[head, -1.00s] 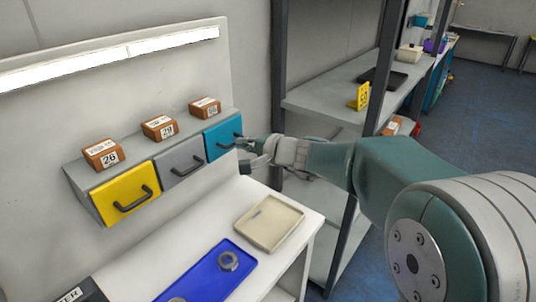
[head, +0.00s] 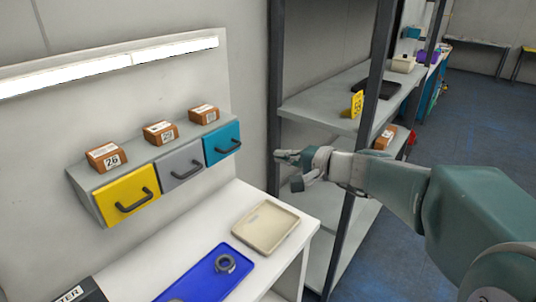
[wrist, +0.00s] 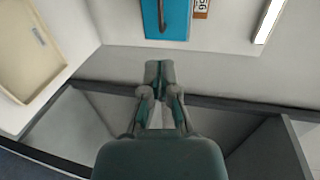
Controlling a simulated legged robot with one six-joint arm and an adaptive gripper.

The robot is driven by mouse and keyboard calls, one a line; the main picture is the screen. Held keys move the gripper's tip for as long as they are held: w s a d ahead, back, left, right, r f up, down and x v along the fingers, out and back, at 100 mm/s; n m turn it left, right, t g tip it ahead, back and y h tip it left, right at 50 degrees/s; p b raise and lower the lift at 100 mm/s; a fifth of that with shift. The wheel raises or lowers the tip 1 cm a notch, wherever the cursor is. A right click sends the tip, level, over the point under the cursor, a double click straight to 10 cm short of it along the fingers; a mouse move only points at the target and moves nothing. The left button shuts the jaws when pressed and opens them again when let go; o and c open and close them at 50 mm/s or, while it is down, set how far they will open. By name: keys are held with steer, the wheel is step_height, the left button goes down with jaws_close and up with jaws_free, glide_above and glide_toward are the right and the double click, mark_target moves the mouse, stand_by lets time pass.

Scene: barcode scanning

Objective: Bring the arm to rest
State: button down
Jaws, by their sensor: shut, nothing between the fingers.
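My gripper (head: 281,157) is in the air in the head view, in front of the shelf rack's near post and to the right of the blue drawer (head: 222,144). It is shut and empty, and apart from the drawers. In the wrist view my gripper (wrist: 159,66) points toward the wall, with the closed fingertips just below the blue drawer (wrist: 166,15). My arm reaches in from the right of the head view.
A yellow drawer (head: 127,196) and a grey drawer (head: 180,168) sit beside the blue one, with small labelled boxes on top. A beige tray (head: 265,227) and a blue tray (head: 205,275) lie on the white table. The metal shelf rack (head: 322,105) stands close behind my gripper.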

steer(key=s+d+f+n+g+h, duration=0.2)
steer(key=s+d+f+n+h, duration=0.15)
steer(key=s, duration=0.65)
steer(key=s+d+f+n+g+h, duration=0.2)
steer(key=s+f+n+h, duration=0.15)
steer(key=s, duration=0.65)
steer(key=s+d+f+h, duration=0.1)
steer(key=s+d+h, duration=0.4)
steer(key=s+d, duration=0.1)
steer(key=shift+s+d+f, duration=0.15)
steer(key=shift+d+f, duration=0.25)
steer(key=shift+d, duration=0.2)
